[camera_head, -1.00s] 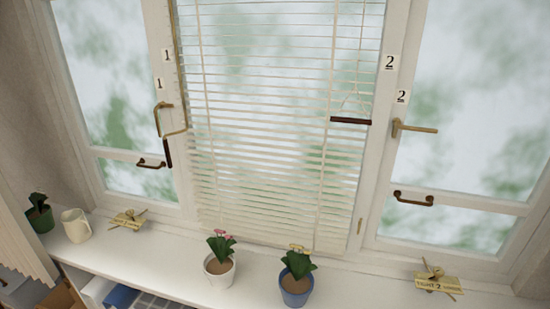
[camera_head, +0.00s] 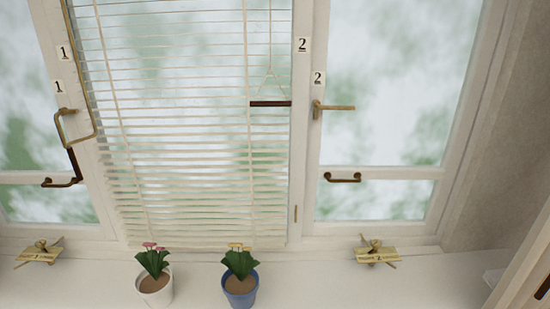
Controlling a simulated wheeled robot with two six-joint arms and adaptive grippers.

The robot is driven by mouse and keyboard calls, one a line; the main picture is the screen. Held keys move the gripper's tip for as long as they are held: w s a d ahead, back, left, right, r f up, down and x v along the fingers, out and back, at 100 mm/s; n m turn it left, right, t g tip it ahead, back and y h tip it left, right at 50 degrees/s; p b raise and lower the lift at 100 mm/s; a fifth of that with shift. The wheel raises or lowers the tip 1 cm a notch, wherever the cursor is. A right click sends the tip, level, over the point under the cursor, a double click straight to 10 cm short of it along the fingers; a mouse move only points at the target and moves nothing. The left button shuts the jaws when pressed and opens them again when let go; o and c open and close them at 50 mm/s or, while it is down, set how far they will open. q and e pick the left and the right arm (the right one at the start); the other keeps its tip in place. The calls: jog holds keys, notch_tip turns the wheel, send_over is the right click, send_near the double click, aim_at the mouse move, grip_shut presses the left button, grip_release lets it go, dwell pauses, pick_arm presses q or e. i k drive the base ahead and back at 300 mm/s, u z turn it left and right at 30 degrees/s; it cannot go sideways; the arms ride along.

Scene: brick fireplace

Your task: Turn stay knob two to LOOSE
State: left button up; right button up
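Stay knob two (camera_head: 374,243) is a small brass piece on the sill below the right window. A tan label plate (camera_head: 388,258) in front of it carries a 2; its other lettering is too small to read surely. I cannot tell how the knob is turned. A similar stay knob (camera_head: 41,246) with its plate sits at the left end of the sill. Neither of my grippers is in view.
A white pot (camera_head: 157,290) and a blue pot (camera_head: 240,291) with flowers stand mid-sill. A brass handle (camera_head: 332,107) and a dark pull (camera_head: 343,178) are on the right window. Blinds (camera_head: 190,120) hang in the middle. The sill (camera_head: 320,280) is clear between blue pot and stay two.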

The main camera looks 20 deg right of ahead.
aim_at(376, 244)
jog(key=u, duration=0.4)
jog(key=k, duration=0.5)
jog(key=u, duration=0.75)
jog(key=k, duration=1.6)
jog(key=z, duration=1)
jog(key=i, duration=1.6)
jog(key=z, duration=0.6)
